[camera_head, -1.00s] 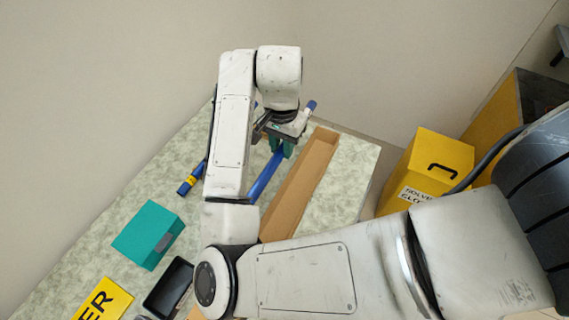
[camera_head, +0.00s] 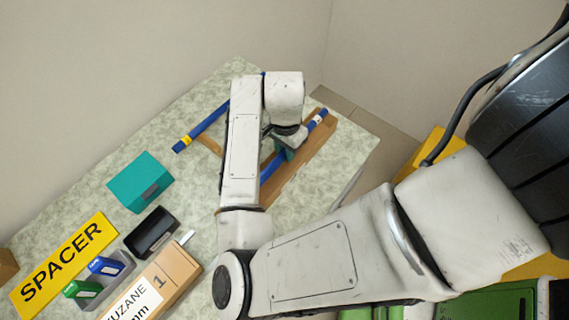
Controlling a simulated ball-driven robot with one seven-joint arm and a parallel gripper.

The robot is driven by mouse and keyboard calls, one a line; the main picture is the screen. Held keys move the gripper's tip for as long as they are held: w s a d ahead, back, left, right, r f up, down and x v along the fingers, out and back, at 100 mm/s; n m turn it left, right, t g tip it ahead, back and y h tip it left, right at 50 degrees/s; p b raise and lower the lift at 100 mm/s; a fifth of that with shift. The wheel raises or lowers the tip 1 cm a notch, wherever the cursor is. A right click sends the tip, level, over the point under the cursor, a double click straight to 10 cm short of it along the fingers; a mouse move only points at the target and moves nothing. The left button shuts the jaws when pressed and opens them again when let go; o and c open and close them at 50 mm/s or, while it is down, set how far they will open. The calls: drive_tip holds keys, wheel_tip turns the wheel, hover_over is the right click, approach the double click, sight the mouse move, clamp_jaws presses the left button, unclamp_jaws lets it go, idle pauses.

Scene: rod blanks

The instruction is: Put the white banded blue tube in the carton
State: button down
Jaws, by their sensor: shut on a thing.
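The blue tube (camera_head: 270,168) has a white band (camera_head: 318,118) near its far end and slants from lower left to upper right. My gripper (camera_head: 286,152) is shut on it around its middle, and my arm hides part of it. The long, open brown carton (camera_head: 322,138) lies under the tube in the picture, roughly parallel to it. The tube overlaps the carton's length; I cannot tell whether it is above the carton or resting inside. My arm covers the near part of the carton.
A blue tube with a yellow band (camera_head: 205,125) lies to the left, across a brown strip (camera_head: 208,142). A teal box (camera_head: 140,182), black tray (camera_head: 151,232), yellow SPACER sign (camera_head: 62,264) and labelled carton (camera_head: 155,288) occupy the table's near left. The table's right strip is clear.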

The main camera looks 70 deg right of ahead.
sight(285, 168)
drive_tip(key=shift+f, duration=3.6)
drive_tip(key=c, duration=1.2)
unclamp_jaws()
drive_tip(key=shift+f, duration=0.1)
